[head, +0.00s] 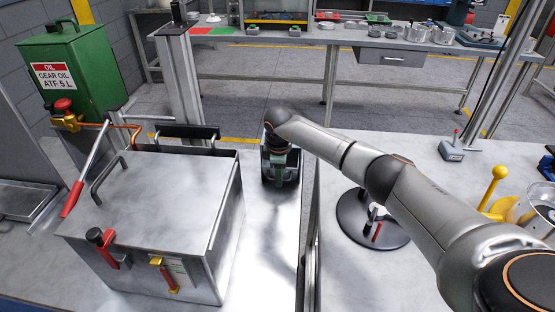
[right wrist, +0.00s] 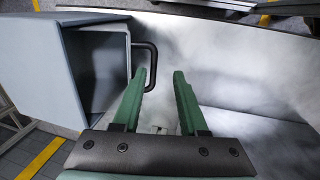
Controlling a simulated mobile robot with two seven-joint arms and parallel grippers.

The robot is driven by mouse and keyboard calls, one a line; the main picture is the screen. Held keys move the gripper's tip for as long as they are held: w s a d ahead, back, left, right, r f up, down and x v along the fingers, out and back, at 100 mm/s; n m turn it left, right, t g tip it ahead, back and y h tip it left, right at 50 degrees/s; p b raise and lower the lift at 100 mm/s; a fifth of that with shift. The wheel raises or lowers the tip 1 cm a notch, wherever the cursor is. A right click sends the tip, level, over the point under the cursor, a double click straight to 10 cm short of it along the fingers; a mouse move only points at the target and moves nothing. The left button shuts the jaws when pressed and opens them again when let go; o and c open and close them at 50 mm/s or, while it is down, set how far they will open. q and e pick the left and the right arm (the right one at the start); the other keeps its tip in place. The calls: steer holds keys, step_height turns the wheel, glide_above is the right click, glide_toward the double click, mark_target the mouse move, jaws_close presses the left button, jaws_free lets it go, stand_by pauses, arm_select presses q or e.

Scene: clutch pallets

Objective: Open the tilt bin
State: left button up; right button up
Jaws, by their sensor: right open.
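The tilt bin (right wrist: 97,20) is a blue-grey box at the left of the right wrist view, with a dark bar handle (right wrist: 153,62) on its right side. My right gripper (right wrist: 158,74) is open and empty. In that view the handle's bar lies between its two green fingertips, nearer the left one; I cannot tell whether they touch it. In the head view the right gripper (head: 281,160) points down at the bin (head: 268,172), just right of the large metal box. My wrist and fingers hide much of the bin there. My left gripper is not in view.
A metal box (head: 165,185) with a lid and red-handled levers stands left of the bin. A green gear oil tank (head: 75,70) is behind it. The right table (head: 345,150) holds a black round base (head: 352,222) and a yellow-knobbed lever (head: 496,180). The bench before the bin is clear.

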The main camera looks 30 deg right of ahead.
steer(key=s+a+r+p, duration=0.4)
steer(key=s+r, duration=0.2)
steer(key=r, duration=0.4)
steer(key=shift+a+p, duration=0.25)
steer(key=shift+p, duration=0.1)
stand_by(0.8)
steer(key=shift+r, duration=0.1)
step_height(320, 180, up, 12)
steer(key=s+a+b, duration=0.1)
steer(key=s+b, duration=0.1)
steer(key=shift+a+r, duration=0.15)
steer(key=shift+a, duration=0.05)
stand_by(0.3)
steer(key=shift+c, duration=0.2)
